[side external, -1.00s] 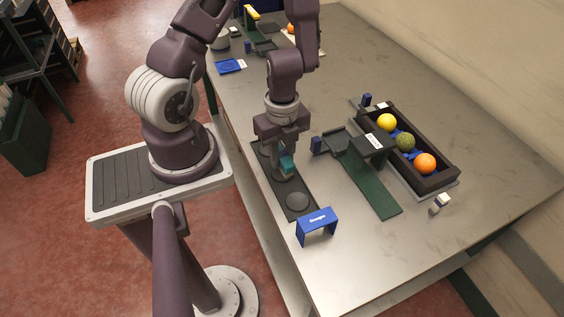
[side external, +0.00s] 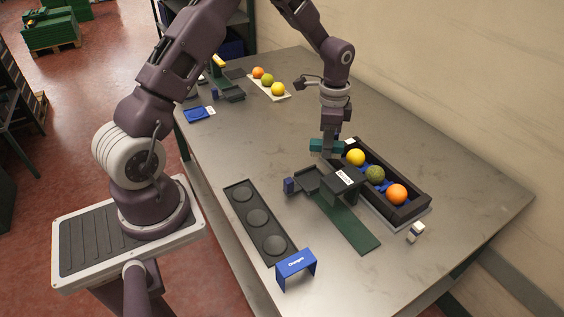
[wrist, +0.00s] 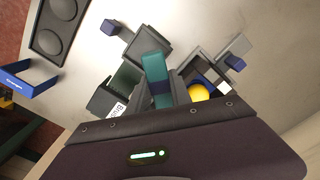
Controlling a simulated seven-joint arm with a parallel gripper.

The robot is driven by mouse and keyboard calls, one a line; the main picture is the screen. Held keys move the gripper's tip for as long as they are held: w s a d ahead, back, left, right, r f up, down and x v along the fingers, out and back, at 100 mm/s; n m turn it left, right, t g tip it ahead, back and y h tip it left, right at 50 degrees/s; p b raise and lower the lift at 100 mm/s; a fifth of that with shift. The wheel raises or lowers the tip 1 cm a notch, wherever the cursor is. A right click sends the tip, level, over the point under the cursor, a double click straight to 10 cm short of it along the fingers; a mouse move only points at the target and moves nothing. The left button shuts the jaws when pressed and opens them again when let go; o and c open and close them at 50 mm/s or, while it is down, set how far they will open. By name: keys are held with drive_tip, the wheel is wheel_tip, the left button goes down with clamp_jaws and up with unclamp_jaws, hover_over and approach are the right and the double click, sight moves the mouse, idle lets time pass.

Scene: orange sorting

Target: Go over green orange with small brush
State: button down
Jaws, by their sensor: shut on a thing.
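The green orange (side external: 375,174) sits in the middle of a dark crate (side external: 412,215), between a yellow fruit (side external: 355,157) and an orange one (side external: 396,194). My gripper (side external: 329,147) is shut on a teal block-like thing (side external: 318,145), which seems to be the small brush; no bristles can be made out. It is held above the table beside the crate's far end, near the yellow fruit. The brush also shows in the wrist view (wrist: 154,66), with the yellow fruit (wrist: 199,92) to its right. The green orange is hidden there.
A black stand with a white label (side external: 345,177) and a green strip (side external: 352,224) lies left of the crate. A dark tray with round discs (side external: 235,188) and a blue sign (side external: 296,267) are nearer. A small white block (side external: 416,231) is in front. More fruit lies on a pale board (side external: 283,95).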

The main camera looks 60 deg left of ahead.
drive_tip(key=w+d+r+n, duration=0.15)
drive_tip(key=w+d, duration=0.25)
drive_tip(key=w, duration=0.4)
wheel_tip(320, 180, up, 2)
hover_over(377, 168)
drive_tip(key=shift+f, duration=2.9)
drive_tip(key=shift+f, duration=0.45)
